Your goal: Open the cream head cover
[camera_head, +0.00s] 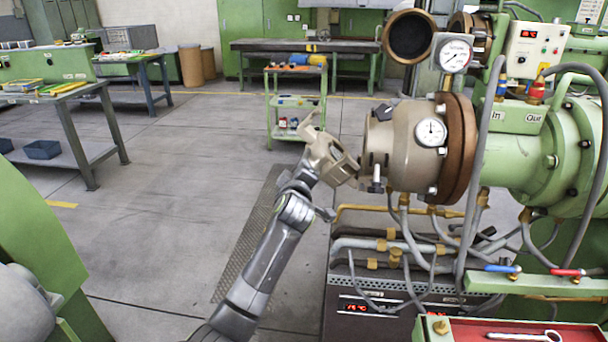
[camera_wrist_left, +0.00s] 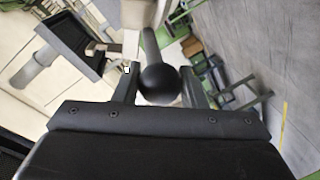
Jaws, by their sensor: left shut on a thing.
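The cream head cover (camera_head: 332,162) shows in the head view at the left end of the cream extruder head (camera_head: 402,150). It sits tilted to the left of the head's front face, and its hinge side is not clear. My left arm reaches up to it from below, and its wrist overlaps the cover's left side. In the left wrist view my left gripper (camera_wrist_left: 158,82) has its two dark fingers on either side of a black ball knob (camera_wrist_left: 160,86) on a rod. It is shut on this knob. The fingertips cannot be made out in the head view. My right gripper is not in view.
A round dark opening (camera_head: 410,37) and a gauge (camera_head: 453,54) stand above the head. Hoses and pipes (camera_head: 400,245) run below it. A red tray (camera_head: 520,330) is at the lower right. The floor (camera_head: 170,220) left of my arm is clear.

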